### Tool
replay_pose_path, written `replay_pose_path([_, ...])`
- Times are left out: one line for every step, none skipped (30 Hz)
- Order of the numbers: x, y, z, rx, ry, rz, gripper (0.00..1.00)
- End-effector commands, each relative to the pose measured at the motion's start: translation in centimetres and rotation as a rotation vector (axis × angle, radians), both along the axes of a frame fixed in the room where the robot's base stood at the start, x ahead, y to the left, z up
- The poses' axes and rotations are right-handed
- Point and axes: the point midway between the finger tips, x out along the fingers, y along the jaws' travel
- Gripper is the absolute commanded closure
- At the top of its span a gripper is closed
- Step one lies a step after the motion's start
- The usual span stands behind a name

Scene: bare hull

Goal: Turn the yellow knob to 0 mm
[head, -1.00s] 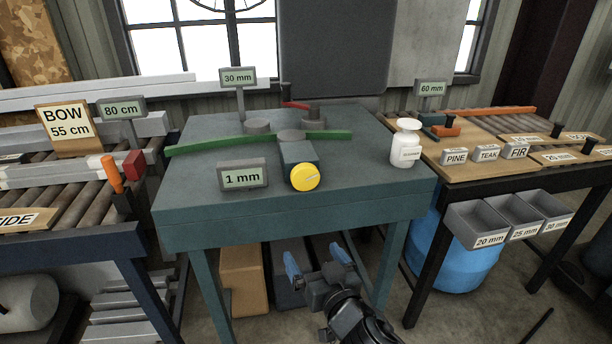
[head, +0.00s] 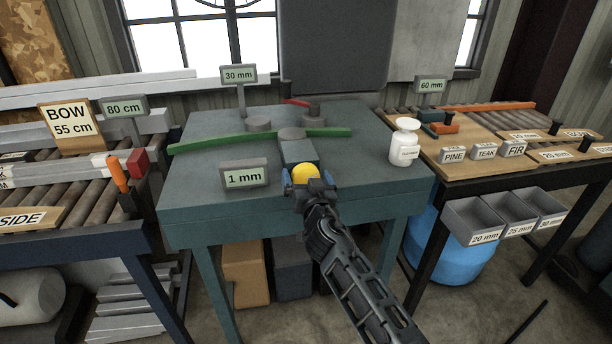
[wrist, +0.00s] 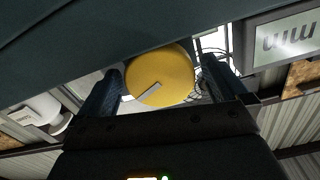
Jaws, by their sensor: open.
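The yellow knob (head: 305,172) sits on the front end of a teal block (head: 297,151) on the teal table. In the head view its lower part is hidden by my gripper (head: 313,184). In the wrist view the round yellow knob (wrist: 160,76) with its grey pointer mark lies between the two fingers of my gripper (wrist: 160,88). The fingers are open on either side of it, with gaps visible. The display (head: 244,177) beside the knob reads 1 mm. Part of it shows upside down in the wrist view (wrist: 287,40).
A green strip (head: 225,141) lies across the table by grey rollers (head: 259,125). A white bottle (head: 405,142) stands at the table's right. A 30 mm sign (head: 238,75) stands behind. The table's front right is clear.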

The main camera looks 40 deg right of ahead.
Motion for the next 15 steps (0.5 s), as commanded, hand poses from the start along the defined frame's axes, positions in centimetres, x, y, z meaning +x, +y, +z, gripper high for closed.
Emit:
replay_pose_path([0.25,-0.19,0.03,0.0,0.0,0.0,0.0])
replay_pose_path([0.34,-0.26,0.01,0.001,0.001,0.0,0.0])
replay_pose_path([0.44,-0.32,-0.01,0.001,0.001,0.0,0.0])
replay_pose_path([0.48,-0.34,-0.02,0.001,0.001,0.0,0.0])
replay_pose_path([0.51,-0.36,-0.03,0.001,0.001,0.0,0.0])
replay_pose_path([0.51,-0.35,-0.04,0.001,0.001,0.0,0.0])
replay_pose_path([0.51,-0.35,-0.04,0.001,0.001,0.0,0.0])
replay_pose_path([0.5,-0.34,-0.04,0.001,0.001,0.0,0.0])
replay_pose_path([0.5,-0.34,-0.04,0.001,0.001,0.0,0.0])
replay_pose_path([0.5,-0.34,-0.04,0.001,0.001,0.0,0.0])
replay_pose_path([0.49,-0.33,-0.04,0.001,0.001,0.0,0.01])
replay_pose_path([0.49,-0.33,-0.04,0.001,0.001,0.0,0.05])
replay_pose_path([0.49,-0.33,-0.04,0.001,0.001,0.0,0.08])
replay_pose_path([0.48,-0.32,-0.04,0.001,0.001,0.0,0.11])
replay_pose_path([0.48,-0.32,-0.04,0.001,0.001,0.0,0.14])
